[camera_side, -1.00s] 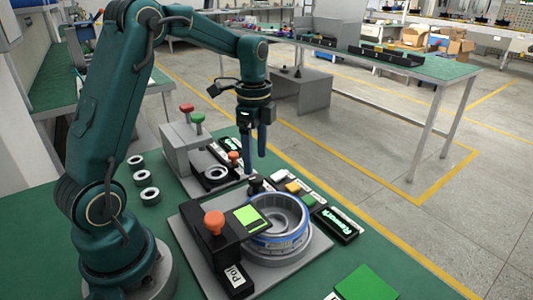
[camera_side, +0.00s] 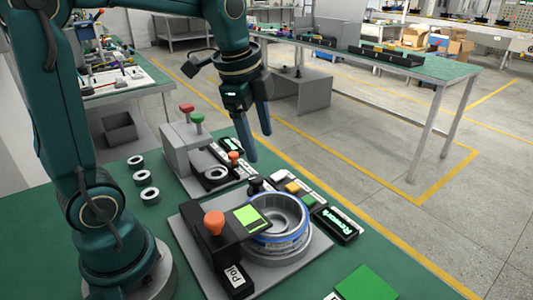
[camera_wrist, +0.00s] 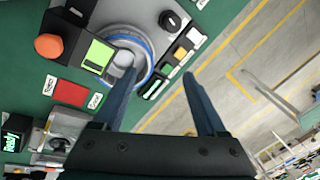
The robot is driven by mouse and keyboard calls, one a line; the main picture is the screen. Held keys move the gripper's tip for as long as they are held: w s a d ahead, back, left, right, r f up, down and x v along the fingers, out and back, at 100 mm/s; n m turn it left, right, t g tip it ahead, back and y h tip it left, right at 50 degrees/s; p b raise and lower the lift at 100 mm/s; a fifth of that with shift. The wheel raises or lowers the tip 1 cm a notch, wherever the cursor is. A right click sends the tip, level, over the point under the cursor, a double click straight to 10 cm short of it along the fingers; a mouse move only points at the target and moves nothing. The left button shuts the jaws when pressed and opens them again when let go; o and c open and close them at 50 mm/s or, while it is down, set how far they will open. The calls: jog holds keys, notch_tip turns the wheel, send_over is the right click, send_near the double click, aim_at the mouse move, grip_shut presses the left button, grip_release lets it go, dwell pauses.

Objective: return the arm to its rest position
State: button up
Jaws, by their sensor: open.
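My gripper (camera_side: 258,142) hangs above and behind the fixture with the round motor hub, with its two blue fingers tilted down. In the wrist view my gripper (camera_wrist: 158,85) shows its fingers apart, with nothing held between them. The hub (camera_side: 278,222) is a grey ring with a blue band, seated on a grey base plate (camera_side: 310,245), apart from my gripper. The hub also shows in the wrist view (camera_wrist: 143,50), partly hidden by the left finger.
A grey press station (camera_side: 178,148) with red and green buttons stands at the back left. Loose rings (camera_side: 149,194) lie on the green table. An orange-knobbed unit (camera_side: 213,222) with a green screen adjoins the hub. A green square (camera_side: 367,283) lies in front. Air above is clear.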

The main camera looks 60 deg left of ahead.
jog(key=s+d+n+t, duration=0.1)
jog(key=s+n, duration=0.2)
jog(key=s+d+f+n+t, duration=0.1)
jog(key=s+d+n, duration=0.1)
jog(key=s+n, duration=0.1)
jog(key=s+d+n, duration=0.2)
jog(key=s+n, duration=0.1)
jog(key=s, duration=0.2)
jog(key=shift+d+f+t+h, duration=0.2)
jog(key=shift+t+h, duration=0.1)
jog(key=shift+t, duration=0.1)
jog(key=shift+s+f+n, duration=0.1)
jog(key=shift+f+n, duration=0.2)
jog(key=shift+n, duration=0.9)
